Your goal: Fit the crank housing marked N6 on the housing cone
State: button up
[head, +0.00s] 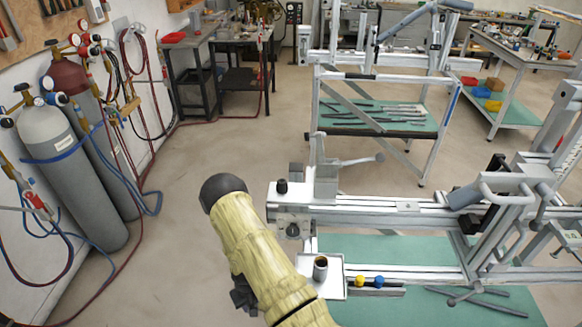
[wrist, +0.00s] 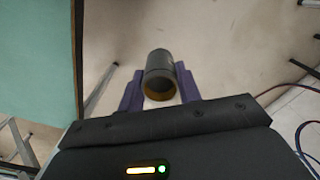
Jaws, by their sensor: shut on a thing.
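My gripper (wrist: 160,92) is shut on a grey metal tube-shaped crank housing (wrist: 159,68) with a brass-coloured inner rim, held between purple fingers in the wrist view. No N6 mark is readable on it. Floor shows behind it, so it is in the air. In the head view my sleeved arm hides the gripper and the held part. A similar housing (head: 320,268) stands upright on a white tray (head: 335,291). A small dark upright piece (head: 281,187) sits on the left end of the frame jig (head: 360,212); I cannot tell whether it is the housing cone.
A yellow and a blue ball-like piece (head: 369,282) sit beside the tray. Green shelves (head: 440,310) with metal bars lie under the jig. Gas cylinders (head: 75,170) with hoses stand at the left wall. The floor (head: 180,210) left of the jig is open.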

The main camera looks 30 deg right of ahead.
jog(key=shift+w+d, duration=0.15)
jog(key=shift+d, duration=0.1)
jog(key=w+d+r+p, duration=0.25)
jog(key=r+p, duration=0.25)
jog(key=r, duration=0.8)
jog(key=w+d+r+n+p, duration=0.15)
jog(key=w+r+p, duration=0.25)
jog(key=r, duration=0.8)
jog(key=w+d+r+p, duration=0.3)
jog(key=w+r+p, duration=0.15)
jog(key=r, duration=0.85)
jog(key=s+d+r+p, duration=0.2)
jog(key=s+r, duration=0.1)
jog(key=r, duration=0.4)
jog(key=s+d+r+p, duration=0.2)
jog(key=s+r+p, duration=0.1)
jog(key=r, duration=0.5)
jog(key=s+d+r+p, duration=0.2)
jog(key=s+r+p, duration=0.1)
jog(key=r, duration=0.5)
jog(key=shift+s+d+r, duration=0.15)
jog(key=shift+d+r, duration=0.05)
jog(key=shift+d, duration=0.15)
jog(key=shift+n, duration=0.25)
